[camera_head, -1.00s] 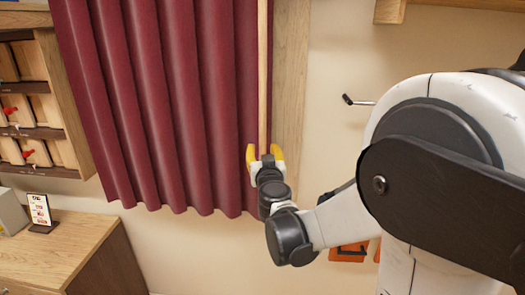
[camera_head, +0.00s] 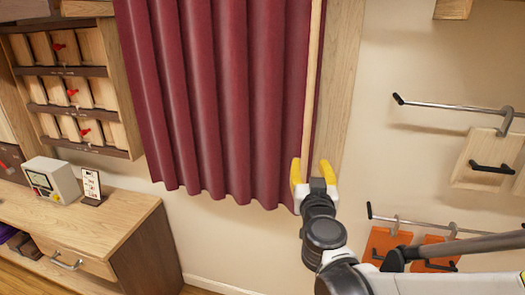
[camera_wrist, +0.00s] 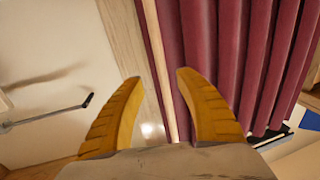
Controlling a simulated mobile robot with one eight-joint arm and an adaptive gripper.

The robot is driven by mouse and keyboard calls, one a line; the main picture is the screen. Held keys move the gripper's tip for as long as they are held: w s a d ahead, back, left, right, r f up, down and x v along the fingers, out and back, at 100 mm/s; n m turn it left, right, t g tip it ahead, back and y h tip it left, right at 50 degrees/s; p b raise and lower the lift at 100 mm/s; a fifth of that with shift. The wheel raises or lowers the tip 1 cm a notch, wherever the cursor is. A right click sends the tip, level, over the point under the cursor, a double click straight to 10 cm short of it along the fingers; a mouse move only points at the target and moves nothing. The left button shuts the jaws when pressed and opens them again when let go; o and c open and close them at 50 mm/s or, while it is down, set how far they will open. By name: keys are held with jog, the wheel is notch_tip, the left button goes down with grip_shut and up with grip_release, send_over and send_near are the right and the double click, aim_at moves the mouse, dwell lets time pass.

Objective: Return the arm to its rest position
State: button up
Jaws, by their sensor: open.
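My gripper (camera_head: 313,170) has two yellow fingers, spread apart with nothing between them. It points up in the head view, near the lower right edge of the red curtain (camera_head: 215,95). In the wrist view my gripper (camera_wrist: 158,85) also shows open and empty. A thin wooden rod (camera_head: 313,70) runs down the curtain's right edge and ends near the fingers. In the wrist view the rod (camera_wrist: 163,65) lies beyond the gap between the fingers. I cannot tell the exact distance to it.
Wall hooks (camera_head: 450,107) with a wooden board (camera_head: 487,157) and orange pieces (camera_head: 385,243) hang at the right, close to my arm. A wooden cabinet (camera_head: 140,245) with a grey meter box (camera_head: 50,180) stands at the left. The wall below the curtain is clear.

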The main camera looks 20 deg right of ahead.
jog(key=s+f+g+b, duration=0.55)
jog(key=s+f, duration=0.25)
jog(key=f, duration=0.3)
jog(key=s+a+f+n+g+y+b, duration=0.2)
jog(key=s+a+f+n+g+y, duration=0.2)
jog(key=a, duration=0.7)
jog(key=s+f+y, duration=0.2)
jog(key=s+f, duration=0.2)
jog(key=s, duration=0.1)
jog(key=shift+s+a+f+y+b, duration=0.2)
jog(key=shift+s+a+y+b, duration=0.1)
jog(key=shift+s+a+y, duration=0.1)
